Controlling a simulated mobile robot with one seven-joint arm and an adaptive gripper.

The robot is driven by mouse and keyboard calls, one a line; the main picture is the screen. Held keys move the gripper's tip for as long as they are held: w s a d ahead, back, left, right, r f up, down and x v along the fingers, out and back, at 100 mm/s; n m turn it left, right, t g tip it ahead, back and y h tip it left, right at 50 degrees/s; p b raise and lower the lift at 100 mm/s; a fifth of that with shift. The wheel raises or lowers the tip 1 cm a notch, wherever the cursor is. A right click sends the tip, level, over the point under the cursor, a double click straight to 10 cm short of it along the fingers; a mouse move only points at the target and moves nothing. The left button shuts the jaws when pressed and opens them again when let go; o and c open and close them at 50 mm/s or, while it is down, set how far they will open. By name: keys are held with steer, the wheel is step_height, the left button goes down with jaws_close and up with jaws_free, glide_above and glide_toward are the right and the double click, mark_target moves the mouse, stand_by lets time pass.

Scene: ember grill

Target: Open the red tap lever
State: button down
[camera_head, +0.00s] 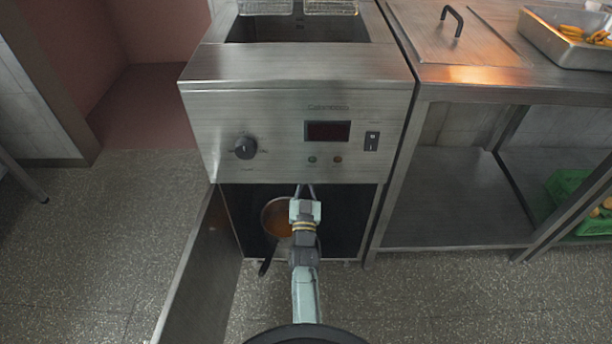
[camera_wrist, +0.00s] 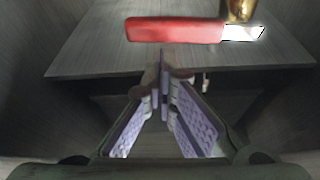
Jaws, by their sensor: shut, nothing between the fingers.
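The red tap lever (camera_wrist: 175,30) shows in the wrist view as a red bar lying crosswise near the top, with a pale metal end at its right. A brass tap part (camera_wrist: 240,9) is beside that end. My gripper (camera_wrist: 164,78) is shut and empty, its fingertips just below the lever in the picture; I cannot tell whether they touch it. In the head view my gripper (camera_head: 305,190) reaches into the open cabinet under the fryer (camera_head: 270,95). The lever is hidden there by the fryer's front.
The cabinet door (camera_head: 200,270) stands open at left. A pan with orange-brown contents (camera_head: 277,217) is in the cabinet opening beside my arm, its dark handle pointing forward. A steel table (camera_head: 450,205) stands at right with a green crate (camera_head: 570,188). The floor at left is clear.

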steer(key=shift+d+f+m+h, duration=0.1)
steer(key=shift+f+m+h, duration=0.35)
steer(key=shift+m, duration=0.55)
steer(key=a+f+m+g+h+p, duration=0.2)
steer(key=f+m, duration=0.6)
steer(key=m, duration=0.8)
steer(key=shift+a+g+h+p, duration=0.3)
steer(key=shift+a+g+h, duration=0.6)
steer(key=shift+h, duration=0.35)
steer(key=shift+d+f, duration=0.1)
steer(key=shift+f, duration=0.05)
